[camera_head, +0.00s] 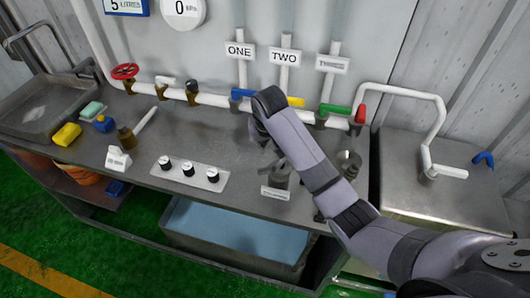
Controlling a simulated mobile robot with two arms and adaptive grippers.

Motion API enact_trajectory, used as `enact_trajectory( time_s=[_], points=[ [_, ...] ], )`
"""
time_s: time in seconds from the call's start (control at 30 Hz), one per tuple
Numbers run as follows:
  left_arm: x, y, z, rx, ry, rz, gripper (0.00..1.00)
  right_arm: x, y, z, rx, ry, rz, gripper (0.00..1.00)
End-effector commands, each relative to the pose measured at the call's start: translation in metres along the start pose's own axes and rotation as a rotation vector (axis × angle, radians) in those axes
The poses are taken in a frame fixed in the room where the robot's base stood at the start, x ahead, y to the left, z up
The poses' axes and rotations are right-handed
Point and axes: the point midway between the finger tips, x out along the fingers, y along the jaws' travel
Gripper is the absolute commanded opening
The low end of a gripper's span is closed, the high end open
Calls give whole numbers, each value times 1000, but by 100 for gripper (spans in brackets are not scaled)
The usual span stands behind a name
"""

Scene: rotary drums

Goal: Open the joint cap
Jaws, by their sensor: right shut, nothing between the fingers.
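My right arm comes in from the lower right, bends over the workbench, and its right gripper (272,163) points down, partly hidden by my own forearm. The gripper is shut and empty. Just under and beside it stands a short dark grey fitting (281,181) on the bench, behind a small white label (274,193) too small to read. This may be the joint with its cap; whether the gripper touches it cannot be told. Another dark fitting with a white top (349,158) stands right of my forearm. My left gripper is not in view.
White pipes run along the back wall with a red valve wheel (125,71) and blue, yellow, green and red (360,114) handles. A panel with several knobs (189,170) lies left of the gripper.

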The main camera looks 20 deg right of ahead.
Motion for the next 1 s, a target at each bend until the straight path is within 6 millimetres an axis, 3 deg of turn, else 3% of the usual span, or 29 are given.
enact_trajectory(
  time_s=[0.1,0.2,0.47,1.0],
  points=[
    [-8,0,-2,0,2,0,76,20,0,0,0,-3,1,0],
    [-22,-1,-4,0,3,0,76,10,0,15,-2,-1,0,0],
    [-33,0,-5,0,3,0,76,5,0,36,-1,1,-1,0],
    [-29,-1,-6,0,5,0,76,8,-2,32,-15,2,-6,0]
  ],
)
